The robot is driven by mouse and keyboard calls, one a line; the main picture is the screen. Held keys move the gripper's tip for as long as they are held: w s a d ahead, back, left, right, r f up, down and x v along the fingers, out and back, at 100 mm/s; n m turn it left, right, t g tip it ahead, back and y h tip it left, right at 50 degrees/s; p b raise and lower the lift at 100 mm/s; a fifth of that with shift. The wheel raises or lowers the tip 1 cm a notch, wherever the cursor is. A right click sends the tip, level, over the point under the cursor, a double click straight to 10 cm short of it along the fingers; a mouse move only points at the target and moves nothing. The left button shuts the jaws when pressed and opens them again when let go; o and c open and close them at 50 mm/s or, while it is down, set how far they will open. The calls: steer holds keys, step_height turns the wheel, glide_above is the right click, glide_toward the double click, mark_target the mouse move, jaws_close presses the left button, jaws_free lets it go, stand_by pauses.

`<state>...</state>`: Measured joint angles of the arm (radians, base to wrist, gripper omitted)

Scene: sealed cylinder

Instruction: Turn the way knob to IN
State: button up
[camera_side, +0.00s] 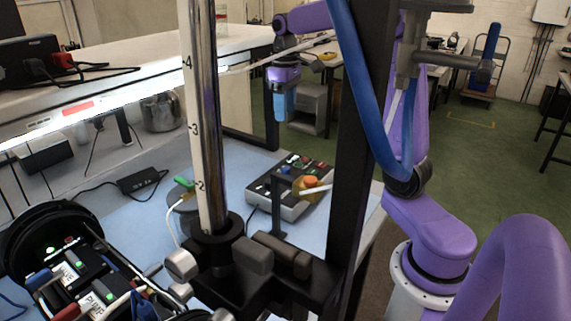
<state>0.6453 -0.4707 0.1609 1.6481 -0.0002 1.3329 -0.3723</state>
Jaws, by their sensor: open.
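My gripper (281,112) hangs fingers down from the purple arm at the upper middle, blue at its end, above the bench and apart from everything below it. It is open, and nothing shows between its fingers. The grey control box (285,190) lies on the blue bench top, with several coloured knobs or buttons on its dark face. An orange knob (310,182) with a white bar (316,190) shows at its right. I cannot read any WAY or IN marking, so I cannot tell which is the way knob or where it points.
A tall glass cylinder (204,125) with a number scale stands in front, on a black base (240,262). A black post (352,150) and a blue hose (365,110) rise right of it. A black case (45,235) with lit modules sits lower left. Free bench (140,235) lies between.

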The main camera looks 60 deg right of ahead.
mark_target(285, 168)
step_height(285, 168, down, 17)
steer(key=shift+f, duration=0.2)
stand_by(0.4)
jaws_close()
